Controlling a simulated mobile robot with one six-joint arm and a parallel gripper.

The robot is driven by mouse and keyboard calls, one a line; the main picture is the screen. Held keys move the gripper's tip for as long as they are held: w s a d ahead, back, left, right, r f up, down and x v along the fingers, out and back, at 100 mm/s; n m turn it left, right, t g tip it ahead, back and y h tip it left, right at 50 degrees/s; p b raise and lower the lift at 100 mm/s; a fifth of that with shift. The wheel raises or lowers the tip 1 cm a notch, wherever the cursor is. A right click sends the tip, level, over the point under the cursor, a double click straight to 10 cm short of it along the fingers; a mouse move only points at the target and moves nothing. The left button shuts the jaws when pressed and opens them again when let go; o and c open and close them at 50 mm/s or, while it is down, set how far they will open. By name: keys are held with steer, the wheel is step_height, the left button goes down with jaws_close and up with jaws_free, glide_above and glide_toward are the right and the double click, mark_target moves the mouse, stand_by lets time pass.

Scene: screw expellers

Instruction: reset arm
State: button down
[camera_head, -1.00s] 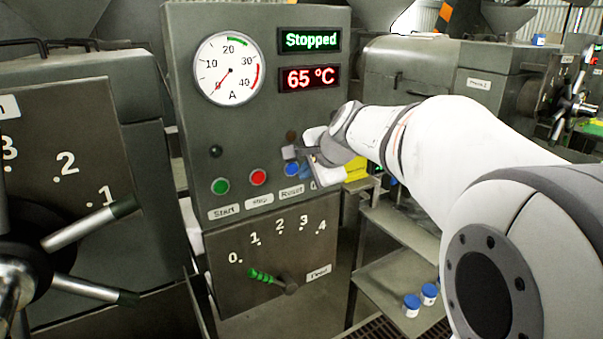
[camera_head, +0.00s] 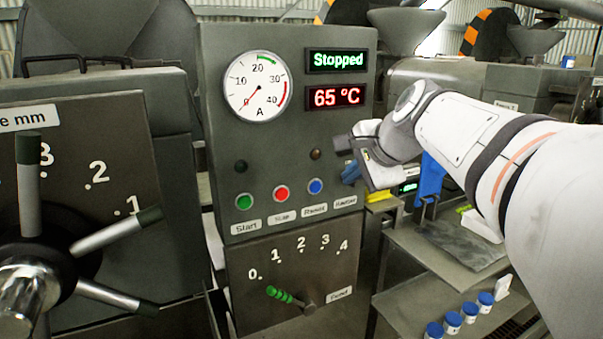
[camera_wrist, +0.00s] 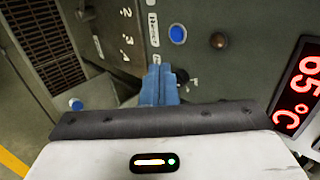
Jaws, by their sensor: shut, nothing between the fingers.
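My arm reaches in from the right in the head view. The panel carries a green start button (camera_head: 244,201), a red button (camera_head: 281,194) and a blue reset button (camera_head: 316,186); the blue button also shows in the wrist view (camera_wrist: 177,34). The displays read "Stopped" (camera_head: 337,60) and "65 °C" (camera_head: 336,96). The ammeter (camera_head: 257,86) needle points near zero.
A spoked handwheel (camera_head: 30,275) stands close at the left. A green feed lever (camera_head: 285,296) sits below the buttons. A metal shelf (camera_head: 415,300) at the lower right holds several blue-lidded jars (camera_head: 452,320). A yellow object (camera_head: 380,196) is behind my gripper.

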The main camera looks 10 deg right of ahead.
steer(key=shift+f, duration=0.1)
steer(key=s+a+f+n+g+h, duration=0.2)
steer(key=s+f+n+g, duration=0.3)
steer(key=s+f+n, duration=0.9)
steer(key=s+f+h, duration=0.1)
steer(key=s+f, duration=0.5)
steer(key=f, duration=0.3)
steer(key=shift+g, duration=0.4)
steer(key=shift+s+a, duration=0.1)
steer(key=shift+a, duration=0.05)
stand_by(0.6)
